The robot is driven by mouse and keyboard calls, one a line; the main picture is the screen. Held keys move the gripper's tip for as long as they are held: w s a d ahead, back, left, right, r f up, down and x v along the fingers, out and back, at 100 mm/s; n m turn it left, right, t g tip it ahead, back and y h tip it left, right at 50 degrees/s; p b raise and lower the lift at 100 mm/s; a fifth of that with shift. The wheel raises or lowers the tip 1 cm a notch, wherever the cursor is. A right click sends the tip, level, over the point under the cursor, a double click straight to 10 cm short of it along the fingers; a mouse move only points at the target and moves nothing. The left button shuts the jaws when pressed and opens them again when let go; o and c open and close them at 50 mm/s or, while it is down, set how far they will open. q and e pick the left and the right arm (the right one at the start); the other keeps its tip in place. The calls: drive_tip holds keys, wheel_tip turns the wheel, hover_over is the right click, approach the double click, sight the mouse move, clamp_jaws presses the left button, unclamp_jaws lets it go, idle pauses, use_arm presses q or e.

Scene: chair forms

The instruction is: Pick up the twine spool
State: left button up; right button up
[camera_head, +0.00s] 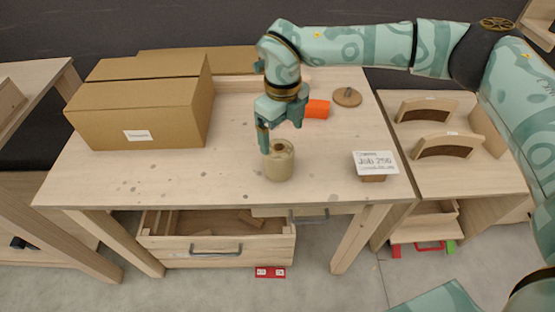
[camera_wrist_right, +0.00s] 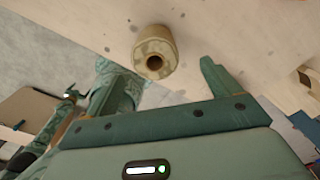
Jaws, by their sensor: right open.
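The twine spool (camera_head: 279,163) is a tan cylinder with a dark hole in its top. It stands upright near the front middle of the wooden table. My right gripper (camera_head: 279,138) is open and empty, with one finger reaching down just left of the spool's top. In the right wrist view the spool (camera_wrist_right: 157,42) shows ahead of the open right gripper (camera_wrist_right: 158,66), between the lines of its two fingers. I cannot tell whether a finger touches it. My left gripper is not clearly in view.
A large cardboard box (camera_head: 143,110) fills the table's left side. An orange block (camera_head: 317,109) and a round wooden disc (camera_head: 348,97) lie behind the spool. A white sign (camera_head: 375,163) stands to the right. An open drawer (camera_head: 215,250) juts out below the tabletop.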

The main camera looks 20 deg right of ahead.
sight(282, 143)
wheel_tip(282, 143, down, 4)
drive_tip(key=shift+f+b, duration=0.1)
drive_tip(key=shift+b, duration=0.3)
drive_tip(key=f, duration=0.1)
drive_tip(key=f+b, duration=0.1)
drive_tip(key=f, duration=0.1)
drive_tip(key=f+b, duration=0.1)
drive_tip(key=f, duration=0.1)
drive_tip(key=shift+s+a, duration=0.1)
drive_tip(key=shift+a, duration=0.3)
drive_tip(key=shift+f, duration=0.2)
drive_tip(key=shift+r, duration=0.15)
drive_tip(key=c, duration=1.1)
drive_tip(key=shift+c, duration=0.2)
